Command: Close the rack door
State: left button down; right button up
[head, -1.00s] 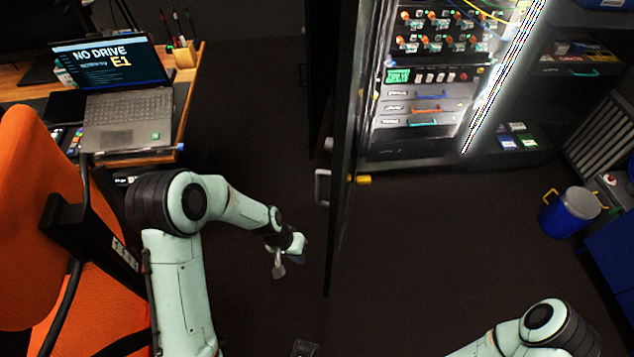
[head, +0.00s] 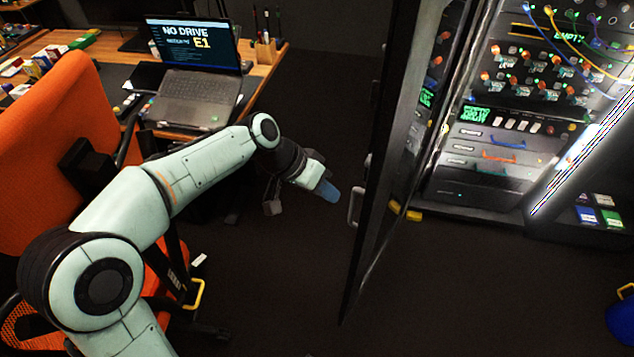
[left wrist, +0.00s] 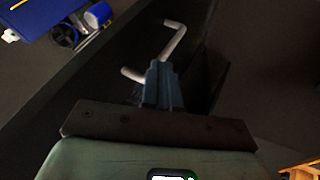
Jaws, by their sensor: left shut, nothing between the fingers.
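The rack door (head: 385,170) is a tall dark panel standing open, seen nearly edge-on in the head view, left of the lit rack (head: 500,130). Its pale bar handle (head: 354,205) faces left. A yellow piece (head: 405,211) shows on the other side of the door. My left gripper (head: 330,193) is shut and empty, just left of the handle. In the left wrist view the shut blue fingers (left wrist: 162,85) point toward the door (left wrist: 95,90), close to the handle (left wrist: 172,42); I cannot tell whether they touch. My right gripper is out of view.
A desk with a laptop (head: 195,85) and an orange chair (head: 60,140) stand at the left. A blue bucket (head: 622,320) is at the lower right edge. Dark floor (head: 490,290) in front of the rack is clear.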

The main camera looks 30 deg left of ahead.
aim_at(353, 206)
pick_arm(q)
jog(key=shift+w+d+f, duration=0.15)
jog(key=shift+d+f, duration=0.3)
jog(key=shift+d, duration=0.5)
jog(key=shift+w+d+f, duration=0.1)
jog(key=shift+d+f, duration=0.3)
jog(key=shift+d, duration=0.5)
jog(key=shift+w+d+f, duration=0.15)
jog(key=shift+d+f, duration=0.3)
jog(key=shift+d, duration=0.5)
jog(key=shift+d, duration=0.1)
